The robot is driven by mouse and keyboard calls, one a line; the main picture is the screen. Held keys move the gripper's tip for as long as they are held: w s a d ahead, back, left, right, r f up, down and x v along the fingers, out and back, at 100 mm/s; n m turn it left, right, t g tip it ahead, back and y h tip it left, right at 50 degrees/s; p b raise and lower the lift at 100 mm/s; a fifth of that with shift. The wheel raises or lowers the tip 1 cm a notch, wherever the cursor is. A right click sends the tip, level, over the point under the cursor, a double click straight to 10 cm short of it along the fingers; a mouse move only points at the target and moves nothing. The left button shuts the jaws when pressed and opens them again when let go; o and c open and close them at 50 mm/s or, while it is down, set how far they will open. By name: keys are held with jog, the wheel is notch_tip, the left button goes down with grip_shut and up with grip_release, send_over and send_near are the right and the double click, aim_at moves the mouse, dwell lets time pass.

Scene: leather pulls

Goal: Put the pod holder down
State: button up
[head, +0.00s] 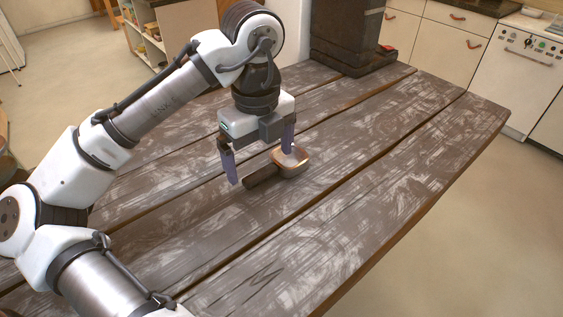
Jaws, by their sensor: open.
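The pod holder (294,164) lies on the wooden table (350,200). It has a copper-coloured round cup and a dark handle (262,177) pointing to the lower left. My gripper (260,166) points down over it with its two purple-grey fingers spread wide apart. One finger is left of the handle; the other is at the cup's far side and overlaps its rim in the picture. I cannot tell whether that finger touches the cup. Nothing is gripped between the fingers.
Cream cabinets (445,40) and a white oven (526,62) are beyond the table. The table's right and front parts are clear.

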jog(key=shift+f, duration=1.4)
jog(key=c, duration=1.2)
jog(key=shift+r, duration=0.15)
